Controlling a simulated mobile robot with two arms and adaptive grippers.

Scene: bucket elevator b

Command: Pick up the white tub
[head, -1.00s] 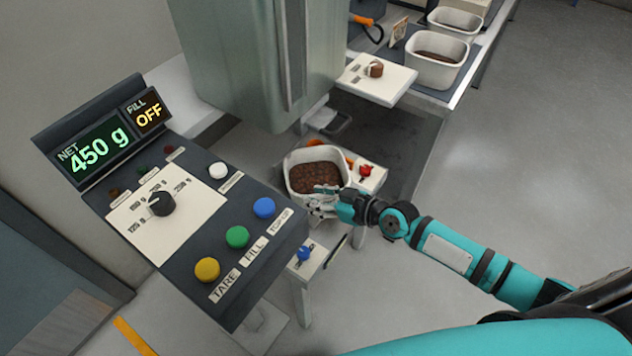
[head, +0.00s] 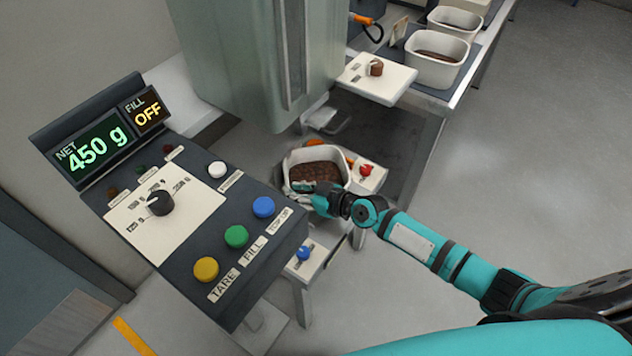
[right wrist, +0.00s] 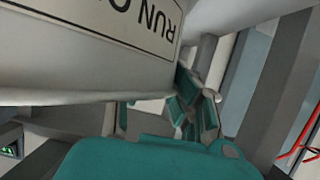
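The white tub (head: 298,157) holds dark brown granules and stands at the low station beneath the grey-green housing, in the middle of the head view. My right gripper (head: 304,188) is at the tub's near side, its fingertips overlapping the near wall in the picture. In the right wrist view a pale wall with a printed label, which looks like the tub (right wrist: 60,70), fills the upper left. There the gripper's fingers (right wrist: 157,112) are spread apart close to this wall; whether they touch it I cannot tell. My left gripper is not in view.
A control panel (head: 255,265) with a 450 g display and coloured buttons stands at the left. A red knob (head: 366,170) and a blue knob (head: 304,253) flank the tub. More white tubs (head: 437,72) stand on the bench behind. Open floor (head: 540,160) lies right.

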